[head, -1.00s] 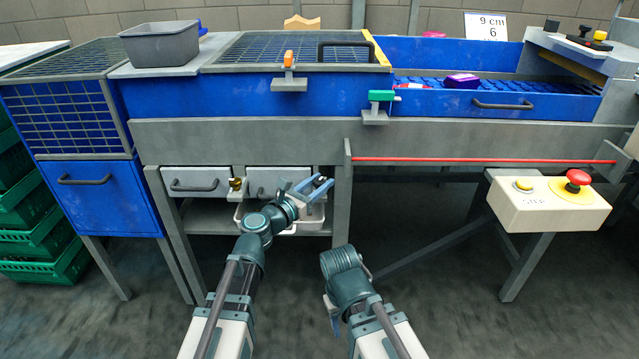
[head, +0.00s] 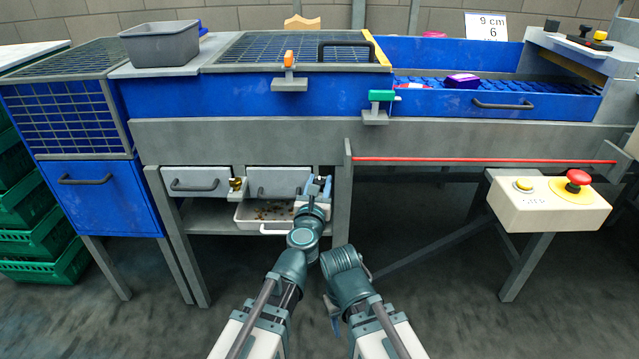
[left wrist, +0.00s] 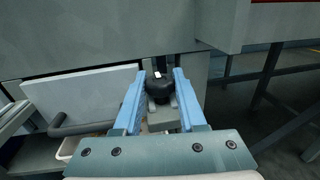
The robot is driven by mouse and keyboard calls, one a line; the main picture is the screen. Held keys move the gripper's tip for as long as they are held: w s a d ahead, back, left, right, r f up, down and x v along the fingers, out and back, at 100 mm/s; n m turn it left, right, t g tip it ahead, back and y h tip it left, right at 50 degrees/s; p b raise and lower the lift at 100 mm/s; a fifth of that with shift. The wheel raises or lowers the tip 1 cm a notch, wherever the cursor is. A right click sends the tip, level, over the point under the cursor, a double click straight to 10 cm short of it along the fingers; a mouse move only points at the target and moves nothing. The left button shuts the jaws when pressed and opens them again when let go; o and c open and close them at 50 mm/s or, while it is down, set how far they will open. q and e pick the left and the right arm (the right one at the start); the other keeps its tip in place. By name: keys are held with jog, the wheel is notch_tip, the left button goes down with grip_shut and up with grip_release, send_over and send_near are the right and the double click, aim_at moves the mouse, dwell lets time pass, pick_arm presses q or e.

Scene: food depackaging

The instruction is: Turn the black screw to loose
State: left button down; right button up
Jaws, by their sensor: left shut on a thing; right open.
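The black screw (left wrist: 158,88) is a round dark knob with a small white mark on top, in the middle of the left wrist view. It sits in front of the machine frame beside the right-hand drawer. My left gripper (left wrist: 159,84) has its two blue fingers on either side of the knob and is shut on it. In the head view my left gripper (head: 318,184) is at the right end of the drawers and largely covers the knob. My right gripper (head: 334,318) hangs low at the front, away from the machine, and is partly hidden by its own arm.
Two grey drawers, left (head: 197,181) and right (head: 279,181), sit under the machine. A white tray (head: 262,229) with brownish bits stands on the shelf below. A machine leg (head: 343,205) stands just right of my left gripper. A control box (head: 548,205) is at the right.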

dwell(0.3)
pick_arm(q)
jog(key=shift+c, duration=2.3)
grip_release()
jog(key=shift+s, duration=0.1)
